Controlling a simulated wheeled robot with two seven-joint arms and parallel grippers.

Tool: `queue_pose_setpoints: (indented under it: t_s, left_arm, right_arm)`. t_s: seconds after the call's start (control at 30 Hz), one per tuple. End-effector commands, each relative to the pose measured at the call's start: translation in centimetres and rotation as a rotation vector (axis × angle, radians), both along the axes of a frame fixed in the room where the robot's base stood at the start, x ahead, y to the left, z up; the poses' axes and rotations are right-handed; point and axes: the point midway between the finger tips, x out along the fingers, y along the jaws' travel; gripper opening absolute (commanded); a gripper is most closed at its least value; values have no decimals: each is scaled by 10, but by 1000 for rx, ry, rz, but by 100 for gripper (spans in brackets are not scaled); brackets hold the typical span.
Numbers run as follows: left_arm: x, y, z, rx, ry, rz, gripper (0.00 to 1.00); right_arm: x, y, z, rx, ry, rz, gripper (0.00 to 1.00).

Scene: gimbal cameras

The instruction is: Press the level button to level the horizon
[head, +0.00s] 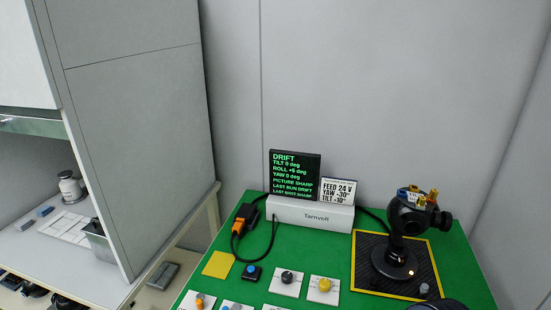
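A black screen (294,176) with green text stands at the back of the green table; it reads DRIFT, tilt 0 deg, roll apparently +6 deg, yaw 0 deg. A black gimbal camera (408,220) stands on a round base at the right. Near the front are a small black box with a blue button (252,272), a black knob on a white plate (288,276) and a yellow knob on a white plate (325,284). No readable label shows which one is the level button. Neither gripper can be made out in the head view.
The green table (210,248) also carries a white Tarnvolt box (310,214), a white card (338,190), an orange connector with black cable (238,228) and a yellow square (218,264). More controls are cut off at the bottom edge. A grey cabinet (140,120) stands left.

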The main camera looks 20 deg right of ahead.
Motion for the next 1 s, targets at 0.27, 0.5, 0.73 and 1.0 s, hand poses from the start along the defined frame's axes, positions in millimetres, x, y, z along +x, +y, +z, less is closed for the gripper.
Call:
queue_pose_setpoints:
  t_s: [0.27, 0.5, 0.73, 1.0]
  left_arm:
    - [0, 0, 0, 0, 0, 0, 34]
    - [0, 0, 0, 0, 0, 0, 34]
    - [0, 0, 0, 0, 0, 0, 34]
    - [0, 0, 0, 0, 0, 0, 34]
  right_arm:
    - [0, 0, 0, 0, 0, 0, 6]
    - [0, 0, 0, 0, 0, 0, 0]
    - [0, 0, 0, 0, 0, 0, 0]
    - [0, 0, 0, 0, 0, 0, 0]
